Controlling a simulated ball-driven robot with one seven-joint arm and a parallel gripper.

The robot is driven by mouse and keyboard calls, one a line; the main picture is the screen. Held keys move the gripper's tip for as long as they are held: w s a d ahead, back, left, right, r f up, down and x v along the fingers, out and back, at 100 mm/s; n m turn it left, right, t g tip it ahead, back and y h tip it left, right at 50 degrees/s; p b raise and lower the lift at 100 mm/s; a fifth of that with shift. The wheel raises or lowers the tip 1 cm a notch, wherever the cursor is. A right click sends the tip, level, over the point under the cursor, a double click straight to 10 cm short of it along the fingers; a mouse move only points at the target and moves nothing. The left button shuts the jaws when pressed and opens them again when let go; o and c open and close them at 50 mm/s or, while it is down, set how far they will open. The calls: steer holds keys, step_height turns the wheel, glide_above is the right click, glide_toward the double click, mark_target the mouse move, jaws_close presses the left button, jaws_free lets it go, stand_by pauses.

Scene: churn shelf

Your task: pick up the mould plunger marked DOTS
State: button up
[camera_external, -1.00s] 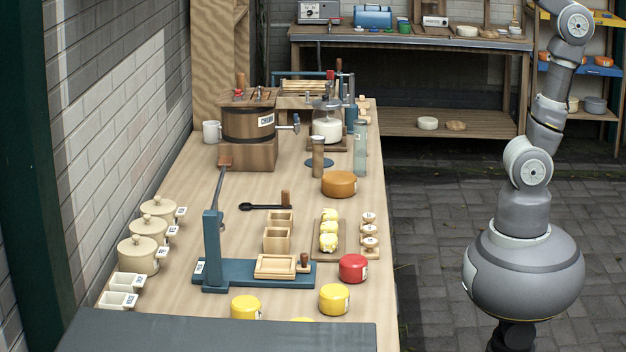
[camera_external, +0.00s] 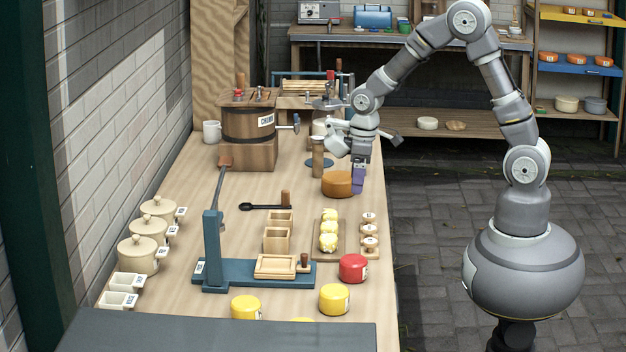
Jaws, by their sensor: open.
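Three small wooden knobbed pieces stand in a row near the table's right edge: a back one (camera_external: 368,219), a middle one (camera_external: 369,232) and a front one (camera_external: 369,246). They look like mould plungers and carry small white labels. The labels are too small to read, so I cannot tell which is marked DOTS. My gripper (camera_external: 359,182) is open and points down, with purple fingers. It is behind these pieces in the picture, beside the right side of an orange cheese wheel (camera_external: 337,185), and holds nothing visible.
A board (camera_external: 343,252) with several yellow butter pieces lies just left of the row. A red wheel (camera_external: 353,268) stands in front. A blue press (camera_external: 212,255), wooden moulds (camera_external: 277,240) and a churn (camera_external: 247,125) stand further left. Right of the table is open floor.

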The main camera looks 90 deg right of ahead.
mark_target(370, 215)
steer(key=shift+g, duration=0.6)
steer(key=s+f, duration=0.1)
steer(key=f, duration=0.1)
steer(key=s+f+b, duration=0.1)
steer(key=f, duration=0.1)
steer(key=s+f, duration=0.1)
steer(key=f, duration=0.1)
steer(key=shift+f, duration=0.25)
steer(key=f+b, duration=0.2)
steer(key=f, duration=0.1)
steer(key=f+b, duration=0.1)
steer(key=f, duration=0.1)
steer(key=shift+s+a, duration=0.15)
steer(key=shift+a, duration=0.1)
steer(key=shift+r, duration=0.15)
steer(key=c, duration=1.1)
